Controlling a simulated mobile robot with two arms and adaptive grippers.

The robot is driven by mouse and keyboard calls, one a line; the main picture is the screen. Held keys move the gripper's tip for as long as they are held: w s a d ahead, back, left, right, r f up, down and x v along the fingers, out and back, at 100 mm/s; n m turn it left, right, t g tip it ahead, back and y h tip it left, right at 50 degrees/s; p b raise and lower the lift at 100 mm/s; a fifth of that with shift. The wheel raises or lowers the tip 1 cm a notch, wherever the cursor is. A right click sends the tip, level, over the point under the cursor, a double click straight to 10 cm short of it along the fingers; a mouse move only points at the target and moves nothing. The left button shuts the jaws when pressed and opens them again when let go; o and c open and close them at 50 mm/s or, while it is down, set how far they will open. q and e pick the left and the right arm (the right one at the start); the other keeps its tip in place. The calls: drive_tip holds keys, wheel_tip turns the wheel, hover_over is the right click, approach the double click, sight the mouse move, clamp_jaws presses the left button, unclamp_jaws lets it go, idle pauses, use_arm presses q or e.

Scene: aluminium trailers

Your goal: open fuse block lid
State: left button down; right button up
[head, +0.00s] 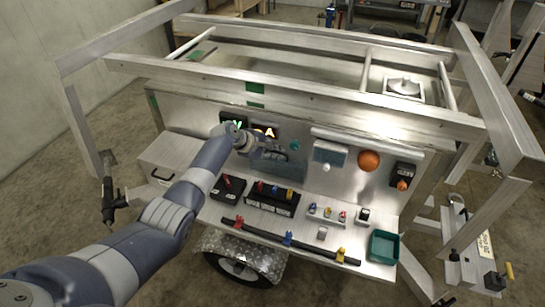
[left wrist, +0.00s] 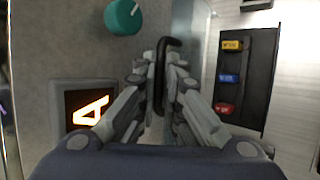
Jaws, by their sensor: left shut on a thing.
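The black fuse block (head: 272,199) sits on the metal shelf below the display panel, with red, blue and yellow fuses on it. It also shows at the right of the left wrist view (left wrist: 262,95), its colored fuses uncovered on the side facing me. My left gripper (head: 279,153) is above and behind the block, close to the upright panel. In the left wrist view its fingers (left wrist: 163,70) are shut on a slim black handle (left wrist: 170,42). My right gripper is not in view.
Displays (head: 264,132), a teal knob (head: 295,145), a white knob (head: 325,167) and an orange dome (head: 369,160) are on the panel. A black switch box (head: 228,188), a cable bar (head: 287,240) and a green tray (head: 384,247) surround the block. The trailer frame rises behind.

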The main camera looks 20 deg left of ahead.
use_arm(q)
drive_tip(key=shift+w+d+r, duration=0.15)
drive_tip(key=shift+w, duration=0.2)
idle(0.3)
drive_tip(key=c, duration=1.7)
unclamp_jaws()
drive_tip(key=shift+s, duration=0.1)
